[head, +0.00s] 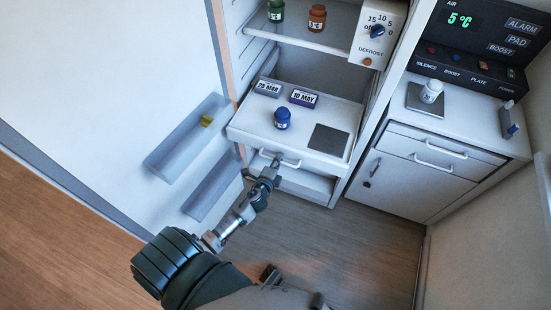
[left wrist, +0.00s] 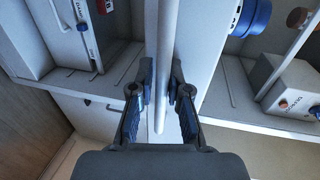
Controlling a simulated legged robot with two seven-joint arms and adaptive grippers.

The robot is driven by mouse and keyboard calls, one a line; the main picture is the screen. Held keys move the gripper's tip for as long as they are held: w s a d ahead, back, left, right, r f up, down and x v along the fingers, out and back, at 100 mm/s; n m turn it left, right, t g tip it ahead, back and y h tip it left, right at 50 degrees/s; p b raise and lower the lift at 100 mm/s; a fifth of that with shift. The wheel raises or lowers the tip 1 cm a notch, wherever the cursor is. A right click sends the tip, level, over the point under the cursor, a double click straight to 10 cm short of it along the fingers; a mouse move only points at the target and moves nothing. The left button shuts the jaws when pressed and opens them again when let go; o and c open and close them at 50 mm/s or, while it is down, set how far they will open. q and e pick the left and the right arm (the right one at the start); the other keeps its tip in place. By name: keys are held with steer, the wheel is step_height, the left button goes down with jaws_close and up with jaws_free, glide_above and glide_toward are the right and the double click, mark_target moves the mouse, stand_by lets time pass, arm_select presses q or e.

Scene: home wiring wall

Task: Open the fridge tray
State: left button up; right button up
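The fridge tray (head: 255,130) is a white drawer with a bar handle (head: 300,163) across its front. It carries a blue jar (head: 282,118), two date cards (head: 303,97) and a dark square plate (head: 329,140). My left gripper (head: 272,165) is at the left part of the handle. In the left wrist view the white handle bar (left wrist: 163,75) runs between the fingers of this gripper (left wrist: 163,85), which sit close on both sides of it. Dark parts at the bottom of the head view may be my right gripper (head: 290,285); its fingers do not show clearly.
The open fridge door (head: 120,60) with its bins (head: 188,140) stands at the left. A shelf (head: 310,35) with a green and an orange jar is above the tray. A white cabinet (head: 420,180) stands at the right. The floor (head: 350,245) in front is clear.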

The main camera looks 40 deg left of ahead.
arm_select(q)
steer(key=shift+s+d+r, duration=0.1)
steer(key=v, duration=1.1)
steer(key=shift+s+d, duration=0.25)
arm_select(e)
steer(key=shift+d, duration=0.25)
arm_select(q)
steer(key=shift+a, duration=0.25)
arm_select(e)
steer(key=shift+a, duration=0.2)
